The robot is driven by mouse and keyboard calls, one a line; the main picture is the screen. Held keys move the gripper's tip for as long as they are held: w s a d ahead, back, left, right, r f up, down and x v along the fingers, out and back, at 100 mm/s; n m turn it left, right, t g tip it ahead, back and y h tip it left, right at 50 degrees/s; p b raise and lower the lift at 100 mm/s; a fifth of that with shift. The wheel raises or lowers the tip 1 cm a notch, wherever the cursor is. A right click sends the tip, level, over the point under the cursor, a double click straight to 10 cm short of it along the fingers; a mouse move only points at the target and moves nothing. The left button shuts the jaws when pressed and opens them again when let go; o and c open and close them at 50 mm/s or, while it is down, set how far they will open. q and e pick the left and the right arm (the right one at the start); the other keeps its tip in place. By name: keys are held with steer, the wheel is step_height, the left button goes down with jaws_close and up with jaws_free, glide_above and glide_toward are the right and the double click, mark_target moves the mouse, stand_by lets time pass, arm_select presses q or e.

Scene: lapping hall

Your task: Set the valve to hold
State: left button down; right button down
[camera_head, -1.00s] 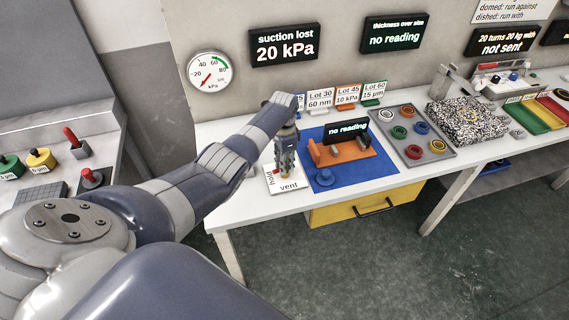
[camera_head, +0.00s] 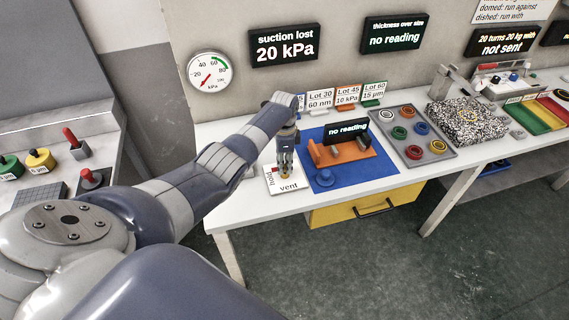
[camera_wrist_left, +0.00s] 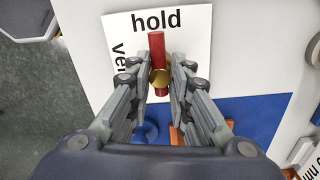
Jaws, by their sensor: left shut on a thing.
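The valve's white plate (camera_head: 272,191) lies at the left end of the bench, with "hold" and "vent" printed along two edges. My left gripper (camera_head: 286,174) points down over it and hides part of the valve. In the left wrist view, the valve's red lever (camera_wrist_left: 156,45) with its brass hub (camera_wrist_left: 160,78) lies between the fingertips of my left gripper (camera_wrist_left: 161,74), which are shut on it. The red end points toward the word "hold" on the plate (camera_wrist_left: 195,22). "Vent" is partly covered by the fingers. My right gripper is not in view.
A round gauge (camera_head: 209,72) and a display reading "suction lost 20 kPa" (camera_head: 284,45) hang behind. The bench's front edge is close to the plate.

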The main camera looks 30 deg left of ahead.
arm_select(q)
steer(key=c, duration=1.4)
jaws_free()
steer(key=shift+c, duration=0.2)
step_height(320, 180, up, 12)
steer(key=shift+a, duration=0.15)
steer(key=shift+w, duration=0.1)
